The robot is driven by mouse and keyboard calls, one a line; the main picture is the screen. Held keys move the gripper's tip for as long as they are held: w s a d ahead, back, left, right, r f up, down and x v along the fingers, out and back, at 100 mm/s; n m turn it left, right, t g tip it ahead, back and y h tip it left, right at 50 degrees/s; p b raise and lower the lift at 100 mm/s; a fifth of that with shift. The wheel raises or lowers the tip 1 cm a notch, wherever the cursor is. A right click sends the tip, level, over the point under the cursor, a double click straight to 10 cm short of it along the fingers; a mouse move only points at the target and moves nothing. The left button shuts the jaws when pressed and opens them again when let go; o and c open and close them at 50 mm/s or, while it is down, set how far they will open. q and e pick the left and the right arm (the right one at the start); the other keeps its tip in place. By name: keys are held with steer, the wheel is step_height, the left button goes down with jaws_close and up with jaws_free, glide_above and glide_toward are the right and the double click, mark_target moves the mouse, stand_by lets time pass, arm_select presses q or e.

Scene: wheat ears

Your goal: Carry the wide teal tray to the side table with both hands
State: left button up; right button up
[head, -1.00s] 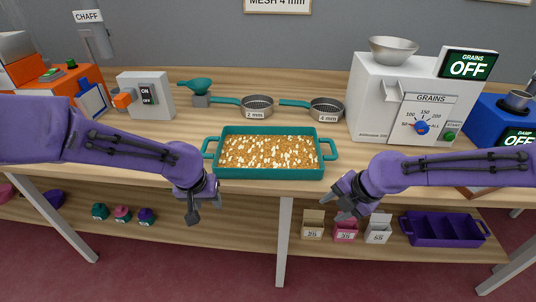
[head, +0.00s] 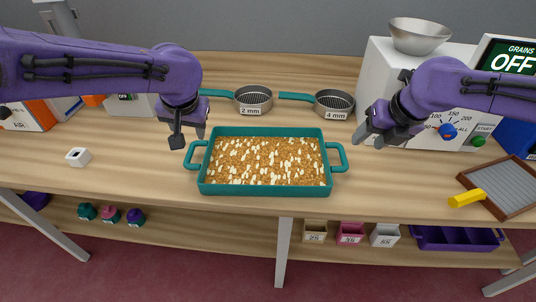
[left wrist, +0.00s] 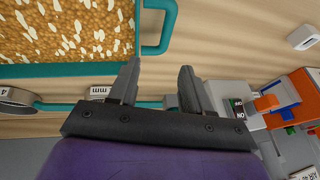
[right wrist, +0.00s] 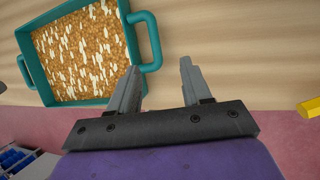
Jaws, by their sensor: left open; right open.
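The wide teal tray (head: 210,188) sits on the wooden bench, full of brown grain with pale bits. It has a loop handle at each end, the left handle (head: 194,155) and the right handle (head: 340,157). My left gripper (head: 188,142) is open and empty, just above and beside the left handle. The left wrist view shows that handle (left wrist: 168,28) ahead of the open fingers (left wrist: 156,80). My right gripper (head: 366,138) is open and empty, up and to the right of the right handle. The right wrist view shows a handle (right wrist: 155,42) near its fingers (right wrist: 160,75).
Two sieves, 2 mm (head: 253,98) and 4 mm (head: 334,103), lie behind the tray. The white grain counter (head: 380,70) stands behind my right arm. A framed screen with a yellow handle (head: 466,199) lies at right. A small white block (head: 78,157) is at left. No side table is recognisable.

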mark_target(191, 148)
arm_select(q)
steer(key=x, duration=1)
steer(key=shift+s+a+f, duration=0.1)
steer(key=shift+a+f, duration=0.15)
steer(key=shift+a, duration=0.2)
arm_select(e)
steer(key=x, duration=0.7)
steer(key=a+x, duration=0.1)
steer(key=x, duration=0.2)
steer(key=shift+w+f, duration=0.2)
steer(key=shift+f, duration=0.05)
arm_select(q)
jaws_close()
arm_select(e)
steer(key=shift+s, duration=0.1)
jaws_close()
arm_select(q)
steer(key=shift+r, duration=0.1)
arm_select(e)
steer(key=shift+r, duration=0.1)
